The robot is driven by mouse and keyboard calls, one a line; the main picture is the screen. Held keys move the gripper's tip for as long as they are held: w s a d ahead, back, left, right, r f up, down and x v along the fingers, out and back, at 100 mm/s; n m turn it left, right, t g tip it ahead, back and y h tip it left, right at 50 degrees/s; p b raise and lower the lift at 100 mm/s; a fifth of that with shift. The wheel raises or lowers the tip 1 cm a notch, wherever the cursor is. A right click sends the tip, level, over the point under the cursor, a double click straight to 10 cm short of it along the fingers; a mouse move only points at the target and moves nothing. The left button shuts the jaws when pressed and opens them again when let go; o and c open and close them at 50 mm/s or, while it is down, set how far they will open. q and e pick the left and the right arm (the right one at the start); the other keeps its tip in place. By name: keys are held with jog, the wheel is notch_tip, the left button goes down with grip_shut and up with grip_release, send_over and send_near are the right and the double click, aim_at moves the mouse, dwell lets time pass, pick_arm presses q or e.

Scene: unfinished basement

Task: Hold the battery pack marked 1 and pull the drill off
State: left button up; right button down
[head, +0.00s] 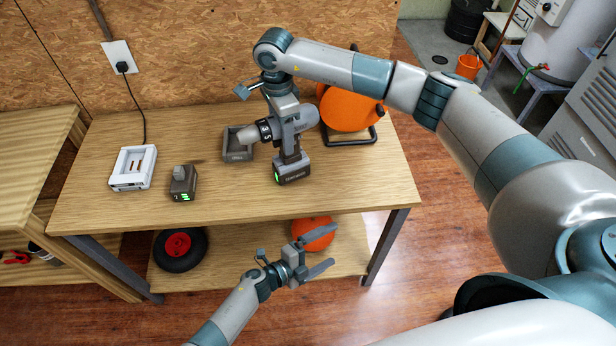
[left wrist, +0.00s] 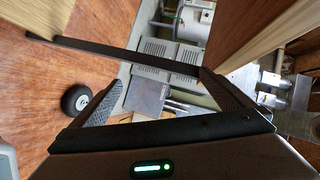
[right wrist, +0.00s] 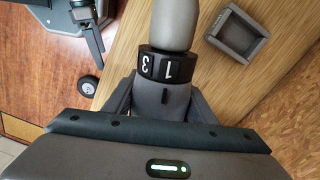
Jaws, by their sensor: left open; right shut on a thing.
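The grey drill (head: 300,118) stands upright on the workbench with a dark battery pack (head: 292,170) with green lights at its base. My right gripper (head: 284,110) is shut on the drill body from above; the right wrist view shows its fingers on either side of the drill (right wrist: 163,100). The drill's black collar (right wrist: 167,66) carries the digits 1 and 3. A second dark battery pack (head: 183,186) with green lights sits apart on the bench. I cannot read a number on either pack. My left gripper (head: 328,250) is open and empty in front of the bench, below its top.
A white charger (head: 133,182) with a cord to the wall outlet is at the bench's left. A grey open tray (head: 238,156) is behind and left of the drill. An orange reel (head: 346,108) stands behind it. The bench's front edge lies between my left gripper and the packs.

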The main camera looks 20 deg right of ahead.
pick_arm(q)
jog(key=s+d+r+m+g+y, duration=0.5)
jog(key=s+d+r+m+g, duration=0.7)
jog(key=m, duration=0.8)
pick_arm(e)
jog(key=shift+w, duration=0.1)
pick_arm(q)
jog(key=m+t+y, duration=1.1)
jog(key=m+t, duration=1.1)
send_near(294, 163)
jog(key=shift+w+a+r, duration=0.1)
jog(key=shift+w+a, duration=0.05)
jog(key=shift+a, duration=0.05)
jog(key=shift+w, duration=0.1)
jog(key=shift+x, duration=5.9)
